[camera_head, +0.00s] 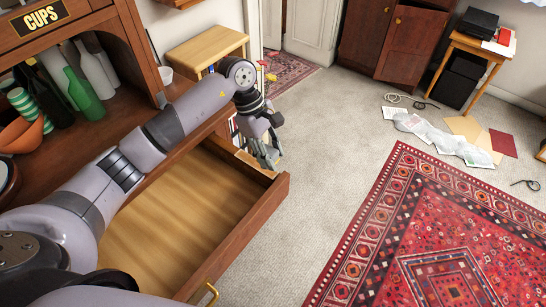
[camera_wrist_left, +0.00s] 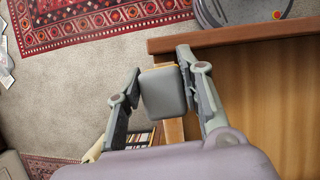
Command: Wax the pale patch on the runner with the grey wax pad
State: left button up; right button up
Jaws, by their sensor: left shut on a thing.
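The grey wax pad (camera_wrist_left: 164,92) is between the two fingers of my left gripper (camera_wrist_left: 160,72) in the left wrist view. That gripper is shut on it. In the head view my left gripper (camera_head: 266,152) is over the far side of the open wooden drawer (camera_head: 236,238), close to its front corner. A pale wood strip (camera_head: 252,164) runs along that drawer side and looks like the runner; it also shows below the pad in the left wrist view (camera_wrist_left: 174,131). I cannot make out the pale patch, or whether the pad touches the strip. My right gripper is not in view.
The drawer is empty where it shows. The cabinet above holds a green bottle (camera_head: 83,96) and bowls. A small wooden table (camera_head: 207,47) stands beyond. A red patterned rug (camera_head: 430,235) and scattered papers (camera_head: 440,135) lie on the floor; the carpet before the drawer is clear.

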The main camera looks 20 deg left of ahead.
pick_arm(q)
jog(key=shift+s+d+r+p, duration=0.1)
jog(key=shift+r+p, duration=0.45)
jog(key=shift+r, duration=1.25)
